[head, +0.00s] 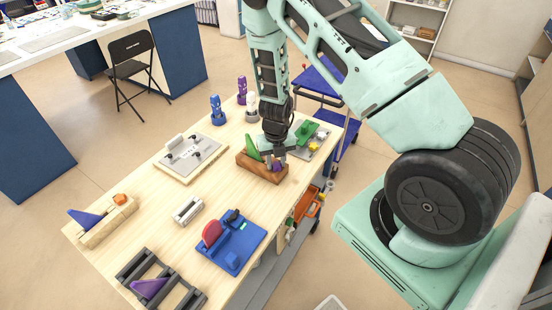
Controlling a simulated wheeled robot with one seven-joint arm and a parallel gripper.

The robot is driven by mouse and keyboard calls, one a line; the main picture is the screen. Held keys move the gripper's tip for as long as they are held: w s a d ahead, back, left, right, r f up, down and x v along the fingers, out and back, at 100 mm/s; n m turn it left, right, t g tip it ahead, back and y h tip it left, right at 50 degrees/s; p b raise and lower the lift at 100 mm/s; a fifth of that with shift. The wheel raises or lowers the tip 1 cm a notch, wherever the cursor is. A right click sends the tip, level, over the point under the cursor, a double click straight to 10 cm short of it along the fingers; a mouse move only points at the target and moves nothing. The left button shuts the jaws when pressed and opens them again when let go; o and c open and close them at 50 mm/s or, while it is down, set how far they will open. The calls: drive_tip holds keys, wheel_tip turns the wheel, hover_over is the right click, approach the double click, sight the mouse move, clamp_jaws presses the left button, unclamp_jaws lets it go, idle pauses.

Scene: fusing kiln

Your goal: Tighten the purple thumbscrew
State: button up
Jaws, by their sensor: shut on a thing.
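The purple thumbscrew (277,167) shows as a small purple patch at the right part of a brown wooden block (254,170) on the workbench. A green upright piece (253,148) stands in the block to the left of the screw. My gripper (274,158) points down over the block and is shut on the purple thumbscrew. The fingers hide most of the screw, so how far it sits in the block cannot be told.
A grey plate with a green piece (304,131) lies close behind my gripper. A pale panel with knobs (190,157), a blue fixture (231,243), a wooden holder with an orange knob (120,199) and a dark rack (160,285) stand on the bench (150,222). Blue and purple figures stand at the back.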

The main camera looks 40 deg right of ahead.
sight(277, 164)
drive_tip(key=shift+r, duration=0.1)
idle(0.3)
drive_tip(key=shift+d+m+p, duration=0.1)
drive_tip(key=shift+m+p, duration=1.8)
drive_tip(key=shift+m, duration=0.6)
drive_tip(key=o, duration=0.9)
drive_tip(key=shift+o, duration=0.2)
drive_tip(key=shift+p, duration=0.35)
wheel_tip(277, 164, up, 4)
drive_tip(key=p, duration=0.4)
